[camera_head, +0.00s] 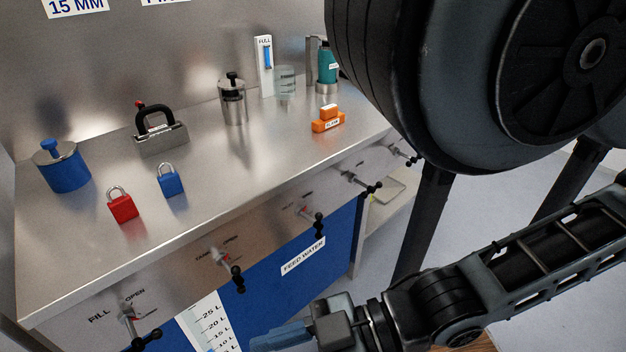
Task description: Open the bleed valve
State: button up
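A row of valves with dark knobbed handles runs along the bench's front panel. The nearest valve (128,312) is marked FILL and OPEN. A second valve (222,259) has a partly legible label ending in OPEN. A third valve (308,213) and two farther ones, a fourth (352,179) and a fifth (401,152), have labels too small to read. I cannot tell which one is the bleed valve. My gripper (278,338) is at the bottom edge, below and apart from the handles, its fingers pointing left. The fingertips are partly cut off, so their opening does not show.
The metal bench top (230,175) holds a blue pot (62,170), red padlock (122,206), blue padlock (171,181), black-handled clamp (160,135), steel canister (232,102), orange block (327,121) and teal bottle (327,67). A blue FEED WATER tank (290,285) stands below. Open floor lies right.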

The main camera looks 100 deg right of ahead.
aim_at(378, 185)
jog(key=z, duration=1.95)
jog(key=k+z, duration=0.25)
jog(key=k+l+z, duration=0.1)
jog(key=z, duration=0.15)
jog(key=k+j+z, duration=0.1)
jog(key=k, duration=0.4)
